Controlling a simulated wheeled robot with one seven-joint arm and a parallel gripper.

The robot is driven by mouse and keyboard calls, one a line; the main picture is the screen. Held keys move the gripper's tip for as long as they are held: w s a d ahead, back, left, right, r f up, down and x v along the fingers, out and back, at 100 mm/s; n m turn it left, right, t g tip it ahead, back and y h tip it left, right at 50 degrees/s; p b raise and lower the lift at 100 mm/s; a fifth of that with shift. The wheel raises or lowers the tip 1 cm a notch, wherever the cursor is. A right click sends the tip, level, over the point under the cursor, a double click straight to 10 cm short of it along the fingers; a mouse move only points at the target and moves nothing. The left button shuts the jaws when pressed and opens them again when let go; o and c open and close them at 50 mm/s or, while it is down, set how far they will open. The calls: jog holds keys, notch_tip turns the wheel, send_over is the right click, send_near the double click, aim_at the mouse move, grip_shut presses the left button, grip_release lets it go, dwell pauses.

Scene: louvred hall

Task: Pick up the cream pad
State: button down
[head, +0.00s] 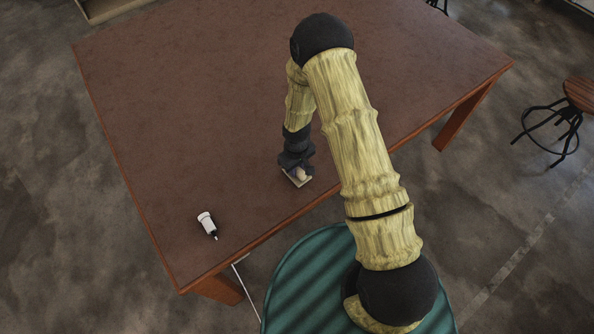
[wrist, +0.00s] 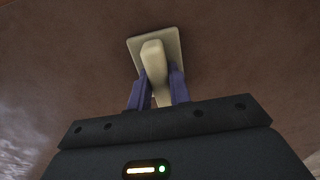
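The cream pad (head: 299,182) is a flat, squarish plate with a raised cream handle. It is at the table's near edge in the head view, partly hidden by my gripper. In the wrist view the pad (wrist: 172,41) shows beyond the fingertips, its handle running back between the fingers. My gripper (head: 297,170) points down over it. Its two blue fingers (wrist: 160,80) lie against both sides of the handle, with no clear gap. I cannot tell whether the plate touches the table or is slightly above it.
The brown table (head: 180,110) is mostly bare. A small white bottle with a dark band and thin tip (head: 207,225) lies left of the pad, near the front edge. A stool (head: 565,105) stands on the floor at the right, away from the table.

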notch_tip(320, 180, up, 10)
jog(key=shift+r+b, duration=0.1)
jog(key=shift+b, duration=0.65)
dwell(0.4)
